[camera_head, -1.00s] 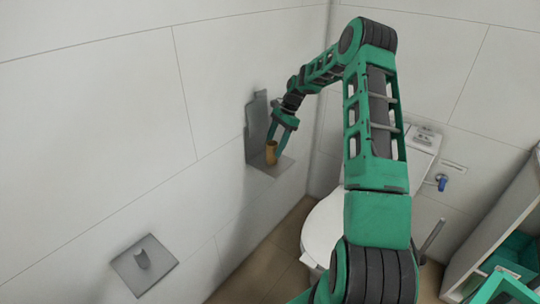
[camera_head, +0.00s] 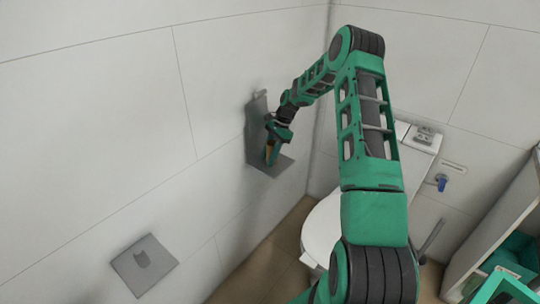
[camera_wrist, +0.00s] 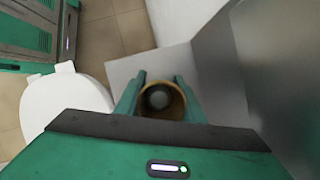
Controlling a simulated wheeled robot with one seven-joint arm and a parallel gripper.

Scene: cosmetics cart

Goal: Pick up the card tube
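The card tube is a short brown hollow cylinder standing upright on a grey ledge; in the wrist view I look down into its round open top (camera_wrist: 162,87), with a dark inside and a paler round patch at the bottom. In the head view a strip of the tube (camera_head: 269,153) shows beside the fingers. My gripper (camera_head: 270,148) is down around it from above. In the wrist view my gripper's two green fingers (camera_wrist: 161,78) stand one on each side, very close to the rim. I cannot tell whether they press on it.
The grey ledge (camera_head: 262,168) has an upright back plate (camera_head: 257,106) against the tiled wall. A white toilet (camera_head: 324,230) stands close to the right. A second grey wall plate (camera_head: 145,266) is at lower left. A shelf with green items stands at far right.

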